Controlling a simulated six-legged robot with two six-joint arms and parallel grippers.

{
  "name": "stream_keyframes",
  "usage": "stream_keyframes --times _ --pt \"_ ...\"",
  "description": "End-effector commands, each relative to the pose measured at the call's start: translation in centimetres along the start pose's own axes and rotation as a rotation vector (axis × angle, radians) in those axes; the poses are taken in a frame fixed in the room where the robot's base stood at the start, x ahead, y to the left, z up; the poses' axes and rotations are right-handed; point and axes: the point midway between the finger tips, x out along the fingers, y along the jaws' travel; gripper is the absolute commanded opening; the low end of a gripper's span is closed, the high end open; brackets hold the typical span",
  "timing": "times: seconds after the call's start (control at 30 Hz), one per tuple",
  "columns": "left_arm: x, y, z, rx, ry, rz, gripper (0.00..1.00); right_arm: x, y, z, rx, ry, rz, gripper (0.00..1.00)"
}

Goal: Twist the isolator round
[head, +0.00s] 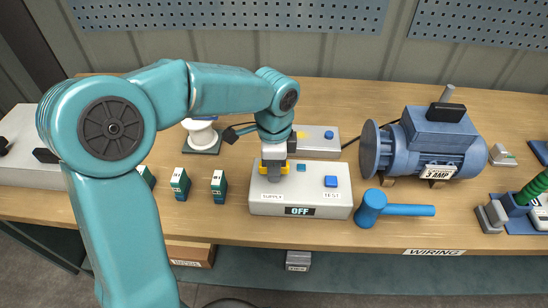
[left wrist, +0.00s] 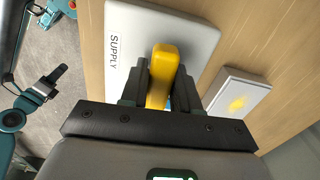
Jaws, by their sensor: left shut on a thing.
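The isolator is a yellow handle (head: 284,169) on the left part of a pale supply box (head: 330,199), beside the SUPPLY label. The box's dark display reads OFF. My left gripper (head: 273,166) comes down on the handle from above and is shut on it, partly hiding it. In the left wrist view, the yellow handle (left wrist: 161,77) stands between the two dark fingers of the left gripper (left wrist: 160,90). The SUPPLY lettering runs down the box top (left wrist: 125,40) there.
On the box are a blue TEST button (head: 331,181) and a small teal square (head: 301,168). A blue mallet (head: 390,208) lies to the right, with a blue motor (head: 425,145) behind it. Small green-and-white blocks (head: 219,187) stand left. A pale box (head: 318,138) sits behind.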

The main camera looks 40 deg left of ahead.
Motion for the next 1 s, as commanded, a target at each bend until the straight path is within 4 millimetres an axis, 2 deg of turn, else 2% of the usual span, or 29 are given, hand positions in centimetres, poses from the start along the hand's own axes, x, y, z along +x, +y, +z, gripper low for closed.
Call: stream_keyframes --times 0.07,0.1,0.2,0.57,1.0 --pt "0.0 0.0 0.0 -0.002 0.0 -0.001 0.04 0.0 0.0 0.0 0.0 0.0 0.0 0.43" --pt "0.0 0.0 0.0 -0.002 0.0 -0.001 0.37 0.0 0.0 0.0 0.0 0.0 0.0 0.43" --pt "0.0 0.0 0.0 -0.003 0.0 -0.001 0.68 0.0 0.0 0.0 0.0 0.0 0.0 0.43" --pt "-0.4 0.0 0.0 -0.005 0.0 -0.001 0.68 -0.3 -0.1 0.0 0.0 0.0 0.0 0.43" --pt "-5.2 0.0 0.0 -0.005 0.001 -0.001 0.68 -4.3 -1.5 0.1 0.0 0.0 0.0 0.43"
